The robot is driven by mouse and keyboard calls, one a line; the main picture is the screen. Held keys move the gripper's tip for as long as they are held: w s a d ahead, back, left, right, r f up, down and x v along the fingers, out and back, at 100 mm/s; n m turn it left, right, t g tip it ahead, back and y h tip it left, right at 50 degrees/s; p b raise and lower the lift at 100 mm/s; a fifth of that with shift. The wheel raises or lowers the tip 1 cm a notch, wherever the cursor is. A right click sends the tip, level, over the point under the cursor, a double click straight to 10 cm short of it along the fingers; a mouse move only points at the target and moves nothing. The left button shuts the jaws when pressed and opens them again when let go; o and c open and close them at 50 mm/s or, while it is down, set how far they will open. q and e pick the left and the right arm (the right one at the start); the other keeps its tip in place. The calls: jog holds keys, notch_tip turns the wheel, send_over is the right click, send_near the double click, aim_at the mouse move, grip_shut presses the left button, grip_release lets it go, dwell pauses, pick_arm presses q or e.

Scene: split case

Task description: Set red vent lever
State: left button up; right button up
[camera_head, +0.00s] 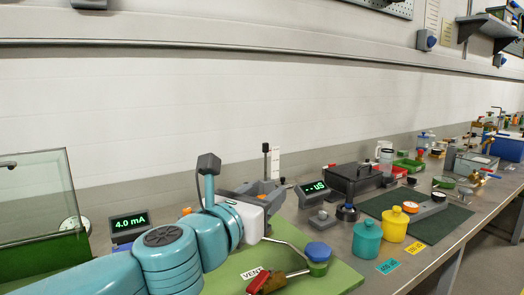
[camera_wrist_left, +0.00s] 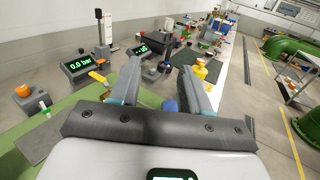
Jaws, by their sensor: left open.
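The red vent lever (camera_head: 259,283) sits on a brass valve (camera_head: 292,275) on the green board (camera_head: 338,279), beside a VENT label (camera_head: 254,272), at the bottom of the head view. I cannot make it out in the wrist view. My left gripper (camera_head: 268,192) is above the board, behind and above the lever, apart from it. In the wrist view the left gripper (camera_wrist_left: 160,68) has its fingers spread, with nothing held between them. A blue knob (camera_head: 318,250) stands right of the lever; part of it shows low between the fingers (camera_wrist_left: 170,105). My right gripper is not in view.
A display reading 4.0 mA (camera_head: 129,222) stands left of my arm. Another display (camera_head: 313,188) stands behind the board. A teal jar (camera_head: 367,240) and a yellow jar (camera_head: 394,225) stand to the right. A dark case (camera_head: 354,179) is farther back.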

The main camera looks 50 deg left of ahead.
pick_arm(q)
notch_tip(320, 180, up, 3)
jog(key=shift+f+p, duration=0.2)
jog(key=shift+p, duration=0.35)
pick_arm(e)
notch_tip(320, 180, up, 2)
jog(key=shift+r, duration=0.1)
